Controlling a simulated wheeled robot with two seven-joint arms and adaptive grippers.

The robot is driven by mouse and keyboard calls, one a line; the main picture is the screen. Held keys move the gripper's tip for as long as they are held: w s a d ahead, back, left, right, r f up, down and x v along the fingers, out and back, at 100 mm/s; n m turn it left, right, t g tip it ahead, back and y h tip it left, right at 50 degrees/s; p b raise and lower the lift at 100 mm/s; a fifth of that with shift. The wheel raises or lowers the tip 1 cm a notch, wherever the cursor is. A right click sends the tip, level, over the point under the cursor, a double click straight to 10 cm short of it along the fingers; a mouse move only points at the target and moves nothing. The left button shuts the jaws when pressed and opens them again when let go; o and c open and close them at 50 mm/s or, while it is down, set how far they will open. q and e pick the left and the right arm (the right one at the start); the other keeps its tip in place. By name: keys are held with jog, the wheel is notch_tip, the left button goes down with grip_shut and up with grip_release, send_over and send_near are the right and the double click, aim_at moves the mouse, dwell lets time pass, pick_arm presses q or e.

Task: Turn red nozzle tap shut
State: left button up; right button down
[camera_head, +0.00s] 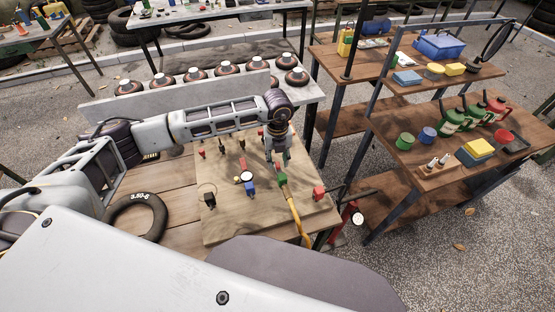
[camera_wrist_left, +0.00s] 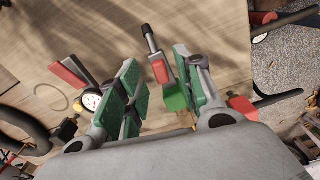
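A board (camera_head: 225,225) carries several fittings. A green fitting (camera_head: 281,179) with a yellow hose (camera_head: 297,218) sits near its right side. In the left wrist view a red tap lever (camera_wrist_left: 159,71) stands beside the green fitting (camera_wrist_left: 175,98), with a dark rod next to it. My left gripper (camera_head: 277,156) points down above the green fitting. In the left wrist view its green-padded fingers (camera_wrist_left: 160,78) are spread, with the red lever between them; I cannot tell whether they touch it. The arm partly hides this spot in the head view. My right gripper is out of view.
A gauge (camera_head: 246,176) with a blue fitting (camera_head: 251,188) stands left of the green fitting. A red block (camera_head: 318,192) is at the board's right edge. A tyre (camera_head: 136,217) lies left of the board. A shelf (camera_head: 405,160) with cans stands to the right.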

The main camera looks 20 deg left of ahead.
pick_arm(q)
jog(key=shift+f, duration=0.7)
jog(key=c, duration=0.7)
grip_shut()
